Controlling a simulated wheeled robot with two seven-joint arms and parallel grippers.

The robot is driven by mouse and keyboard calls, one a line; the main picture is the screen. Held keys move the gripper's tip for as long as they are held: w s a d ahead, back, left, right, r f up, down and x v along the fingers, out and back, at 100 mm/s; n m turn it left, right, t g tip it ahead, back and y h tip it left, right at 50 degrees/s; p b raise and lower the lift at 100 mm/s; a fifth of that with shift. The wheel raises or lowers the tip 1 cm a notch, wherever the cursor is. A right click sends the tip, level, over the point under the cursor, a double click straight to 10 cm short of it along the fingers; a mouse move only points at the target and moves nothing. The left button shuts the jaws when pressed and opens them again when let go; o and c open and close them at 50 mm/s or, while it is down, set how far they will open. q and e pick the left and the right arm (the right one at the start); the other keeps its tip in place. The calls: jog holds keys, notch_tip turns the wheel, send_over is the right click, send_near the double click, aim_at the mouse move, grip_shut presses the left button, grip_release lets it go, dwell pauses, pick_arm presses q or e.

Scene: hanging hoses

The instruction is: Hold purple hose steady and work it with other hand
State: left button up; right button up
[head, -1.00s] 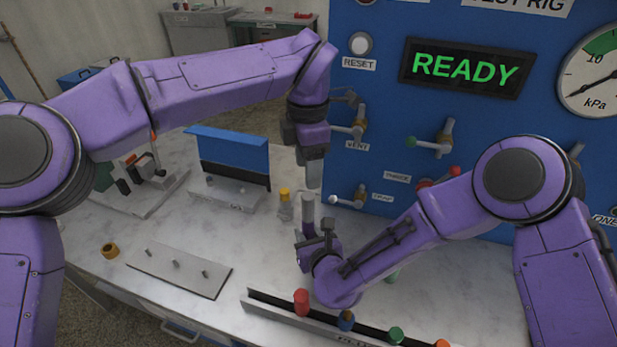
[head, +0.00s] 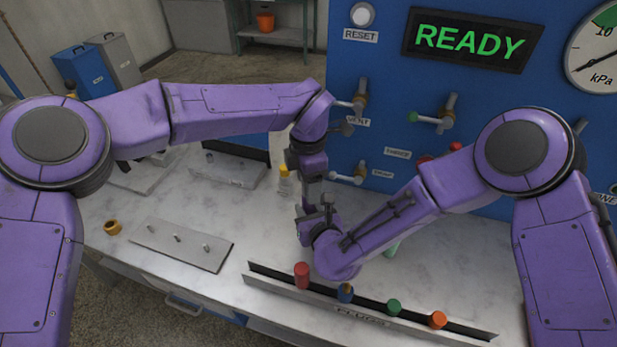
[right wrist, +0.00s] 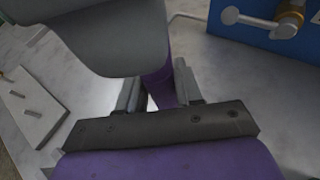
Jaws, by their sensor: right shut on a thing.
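The purple hose (right wrist: 160,88) shows in the right wrist view as a short purple piece between the fingers of my right gripper, which is shut on it. In the head view my right gripper (head: 318,212) is low over the bench, in front of the blue panel. My left gripper (head: 308,172) points down just above it, and a narrow dark stretch shows between them. In the right wrist view a large grey part, apparently of my left gripper (right wrist: 125,38), covers the upper hose. The left fingertips are hidden, so I cannot see whether they touch the hose.
A plug rail (head: 362,321) with red, blue, green and orange plugs runs along the bench front. A pegged plate (head: 180,243) and a brass ring (head: 113,228) lie left. A yellow-capped bottle (head: 284,181) stands behind my grippers. The blue panel (head: 385,90) has protruding valves.

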pick_arm(q)
grip_shut()
jog(key=shift+r, duration=0.7)
jog(key=shift+r, duration=2.55)
jog(key=shift+r, duration=0.15)
jog(key=shift+r, duration=1.35)
pick_arm(e)
jog(key=o, duration=1.1)
jog(key=shift+o, duration=0.2)
